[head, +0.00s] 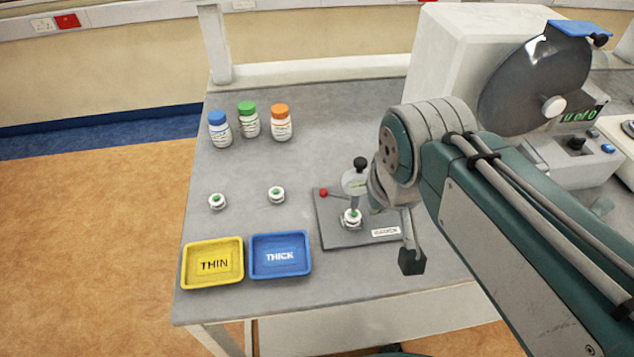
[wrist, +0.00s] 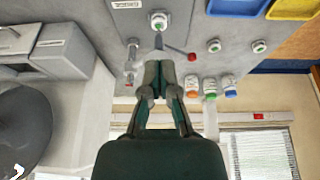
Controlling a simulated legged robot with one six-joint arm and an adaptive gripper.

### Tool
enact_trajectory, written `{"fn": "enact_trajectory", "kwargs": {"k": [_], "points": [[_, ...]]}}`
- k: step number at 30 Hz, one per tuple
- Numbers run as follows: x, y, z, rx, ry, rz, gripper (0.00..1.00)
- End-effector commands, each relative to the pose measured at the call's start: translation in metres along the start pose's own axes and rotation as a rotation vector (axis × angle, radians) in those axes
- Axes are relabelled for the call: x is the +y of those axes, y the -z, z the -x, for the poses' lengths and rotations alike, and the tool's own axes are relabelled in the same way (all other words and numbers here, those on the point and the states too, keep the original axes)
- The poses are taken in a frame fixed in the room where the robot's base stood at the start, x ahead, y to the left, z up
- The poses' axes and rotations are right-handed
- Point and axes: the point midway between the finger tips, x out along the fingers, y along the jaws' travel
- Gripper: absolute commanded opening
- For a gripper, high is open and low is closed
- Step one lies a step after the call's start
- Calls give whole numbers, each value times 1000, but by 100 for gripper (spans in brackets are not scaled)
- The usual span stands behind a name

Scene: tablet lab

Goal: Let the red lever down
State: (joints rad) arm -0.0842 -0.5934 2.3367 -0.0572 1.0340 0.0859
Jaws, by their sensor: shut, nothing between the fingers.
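The red lever (head: 323,192) is a thin rod with a red ball end, pointing left from a gauge stand (head: 330,235) in the head view. A round dial (head: 354,183) with a black knob sits above a white tablet with a green centre (head: 351,218) on the stand's base. In the wrist view the red lever (wrist: 190,57) lies just right of my gripper (wrist: 158,58), which is shut and empty. The fingers cover part of the gauge there, and contact cannot be told.
A yellow THIN tray (head: 213,284) and a blue THICK tray (head: 281,273) lie left of the stand. Two tablets (head: 217,201) (head: 276,195) sit behind them. Several capped bottles (head: 249,122) stand at the back. A large machine (head: 455,65) fills the back right.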

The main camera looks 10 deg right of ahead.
Motion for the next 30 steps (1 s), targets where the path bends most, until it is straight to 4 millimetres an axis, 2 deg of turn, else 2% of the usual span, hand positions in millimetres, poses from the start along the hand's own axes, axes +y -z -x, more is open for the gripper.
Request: {"fn": "enact_trajectory", "kwargs": {"k": [17, 30], "points": [[-38, 71, 9, -231, -114, 38, 0], [-82, 119, 4, -362, -260, 53, 0]]}}
